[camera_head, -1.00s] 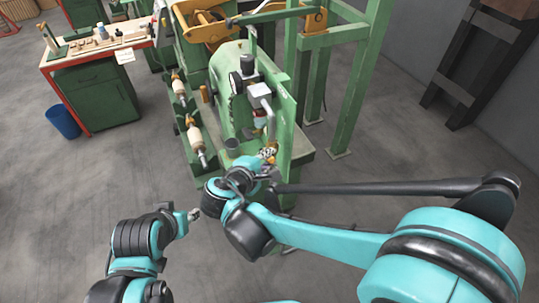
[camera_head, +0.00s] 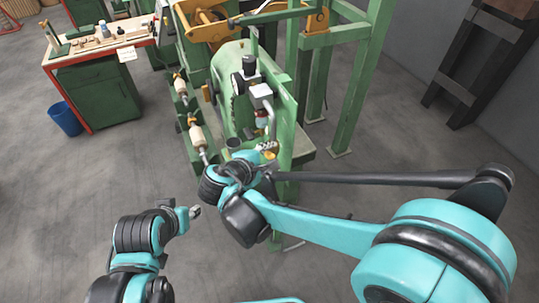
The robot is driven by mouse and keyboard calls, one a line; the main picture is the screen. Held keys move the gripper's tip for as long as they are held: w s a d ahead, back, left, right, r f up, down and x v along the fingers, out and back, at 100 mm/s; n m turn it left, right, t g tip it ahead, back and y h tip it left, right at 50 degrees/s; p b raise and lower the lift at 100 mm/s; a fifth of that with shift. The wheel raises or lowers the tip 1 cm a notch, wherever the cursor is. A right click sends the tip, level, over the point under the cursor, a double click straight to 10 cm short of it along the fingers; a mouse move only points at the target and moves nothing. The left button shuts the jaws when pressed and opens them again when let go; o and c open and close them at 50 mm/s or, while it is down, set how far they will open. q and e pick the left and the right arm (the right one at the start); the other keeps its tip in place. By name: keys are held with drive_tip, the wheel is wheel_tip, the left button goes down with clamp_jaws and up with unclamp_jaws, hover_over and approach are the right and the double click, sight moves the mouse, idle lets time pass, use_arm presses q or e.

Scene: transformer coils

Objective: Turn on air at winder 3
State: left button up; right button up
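The green winder (camera_head: 232,68) stands in the middle of the view. On its side panel is an air unit (camera_head: 262,96) with a grey block and a bowl with red on it. A black round gauge or knob (camera_head: 238,83) sits beside it. My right gripper (camera_head: 268,150) is at the lower end of this panel, below the air unit. Its fingers are small and partly hidden by the wrist, so I cannot tell whether they hold anything. My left gripper (camera_head: 195,211) is low in the view, away from the machine, and its opening is unclear.
A red-edged bench (camera_head: 97,44) with small items stands at the upper left, with a blue bin (camera_head: 65,118) beside it. A green frame (camera_head: 362,75) rises right of the winder. A dark stand (camera_head: 475,60) is by the right wall. Grey floor is clear on the left.

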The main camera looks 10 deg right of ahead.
drive_tip(key=v, duration=0.7)
drive_tip(key=shift+s, duration=0.25)
drive_tip(key=shift+a+r, duration=0.1)
drive_tip(key=shift+r, duration=0.05)
